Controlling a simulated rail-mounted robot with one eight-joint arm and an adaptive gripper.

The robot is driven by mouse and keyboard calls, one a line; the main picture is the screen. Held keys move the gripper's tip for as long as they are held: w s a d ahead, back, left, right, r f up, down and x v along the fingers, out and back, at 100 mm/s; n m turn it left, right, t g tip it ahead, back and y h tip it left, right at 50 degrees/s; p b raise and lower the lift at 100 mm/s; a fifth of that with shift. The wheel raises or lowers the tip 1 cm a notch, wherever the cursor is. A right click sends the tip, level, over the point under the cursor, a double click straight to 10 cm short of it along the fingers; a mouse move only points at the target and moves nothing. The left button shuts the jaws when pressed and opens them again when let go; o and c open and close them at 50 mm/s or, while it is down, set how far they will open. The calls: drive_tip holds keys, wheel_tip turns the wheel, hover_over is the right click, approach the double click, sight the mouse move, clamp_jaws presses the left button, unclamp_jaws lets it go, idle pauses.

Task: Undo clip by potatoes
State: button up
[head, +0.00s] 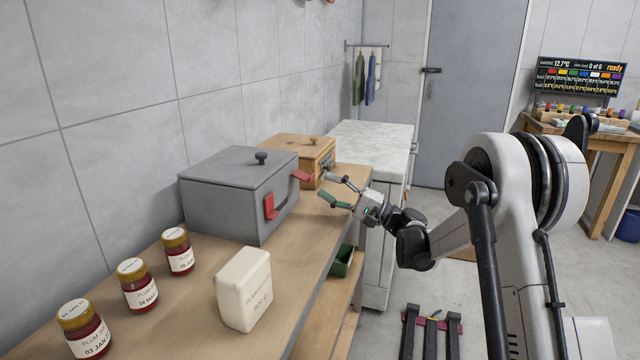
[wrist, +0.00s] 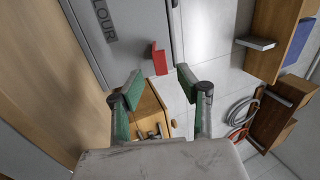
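A grey lidded box (head: 232,195) with a black knob stands on the wooden bench. One red clip (head: 271,206) hangs against its front. A second red clip (head: 302,176), towards the back, sticks out from the box; a red clip (wrist: 160,58) also shows in the wrist view, beside the grey box (wrist: 125,30) lettered "LOUR". A wooden box (head: 300,151) stands behind it; its fittings (wrist: 150,132) show between my fingers. I see no potatoes and no label naming them. My gripper (head: 337,189) (wrist: 158,87) is open and empty, fingertips apart from the clip.
Three jam jars (head: 138,285) and a white labelled packet (head: 243,289) stand on the bench's near part. A green bin (head: 342,261) sits below its edge. A pale-topped cabinet (head: 370,140) stands beyond. A coiled hose (wrist: 239,118) shows right in the wrist view.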

drive_tip(key=v, duration=0.8)
drive_tip(key=shift+d, duration=0.25)
